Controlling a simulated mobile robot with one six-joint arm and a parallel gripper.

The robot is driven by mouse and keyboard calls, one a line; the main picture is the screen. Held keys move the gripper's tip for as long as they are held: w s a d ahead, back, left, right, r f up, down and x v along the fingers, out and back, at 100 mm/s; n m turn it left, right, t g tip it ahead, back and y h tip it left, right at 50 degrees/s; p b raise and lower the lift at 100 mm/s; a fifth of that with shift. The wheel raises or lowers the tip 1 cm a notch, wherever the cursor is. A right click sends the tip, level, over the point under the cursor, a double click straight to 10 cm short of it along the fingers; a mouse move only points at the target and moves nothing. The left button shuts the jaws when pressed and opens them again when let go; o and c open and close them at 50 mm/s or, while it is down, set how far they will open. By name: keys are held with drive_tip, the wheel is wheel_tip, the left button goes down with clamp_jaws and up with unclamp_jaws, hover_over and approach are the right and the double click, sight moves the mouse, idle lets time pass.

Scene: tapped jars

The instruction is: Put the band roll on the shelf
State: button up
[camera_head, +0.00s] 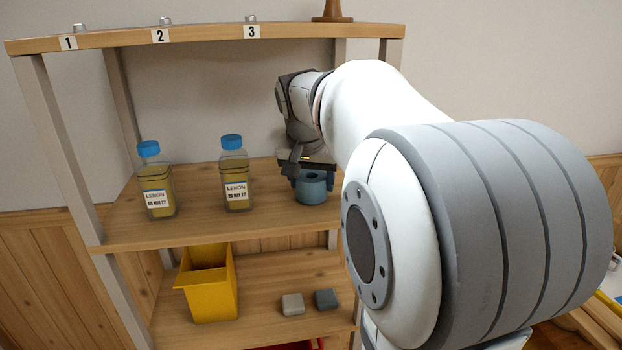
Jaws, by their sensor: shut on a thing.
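The band roll (311,188) is a short blue-grey ring with a hole in its top. It is at the right of the shelf's middle board (190,226), close over or on the board; I cannot tell whether it touches. My gripper (307,172) points down and is shut on the band roll. The roll sits upright in the jaws. My arm hides the right part of the shelf.
Two lemon jars with blue caps stand on the same board, one at the left (157,185) and one nearer the roll (235,178). A yellow bin (210,288), a light block (292,304) and a dark block (326,299) are on the lower board. Number labels mark the top board (200,38).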

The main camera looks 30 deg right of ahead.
sight(309, 180)
drive_tip(key=shift+f, duration=0.2)
drive_tip(key=o, duration=1)
drive_tip(key=shift+o, duration=0.2)
drive_tip(key=shift+s+a+r, duration=0.1)
drive_tip(key=shift+r, duration=0.5)
drive_tip(key=shift+s+a+r, duration=0.3)
drive_tip(key=shift+s+r, duration=0.05)
drive_tip(key=shift+r, duration=0.2)
drive_tip(key=shift+s+a+r, duration=0.25)
drive_tip(key=shift+s+r, duration=0.05)
drive_tip(key=shift+r, duration=0.25)
drive_tip(key=s+a, duration=0.7)
drive_tip(key=s, duration=0.2)
drive_tip(key=s+a+f+n+y, duration=0.1)
drive_tip(key=s+a+f+n, duration=0.2)
drive_tip(key=f, duration=0.6)
drive_tip(key=s+a+f+n+g+y, duration=0.1)
drive_tip(key=s+a+f+n, duration=0.2)
drive_tip(key=f, duration=0.7)
drive_tip(key=s+n, duration=0.1)
drive_tip(key=s, duration=0.1)
drive_tip(key=shift+s+n+y+b, duration=0.3)
drive_tip(key=shift+y+b, duration=0.05)
drive_tip(key=shift+y, duration=0.05)
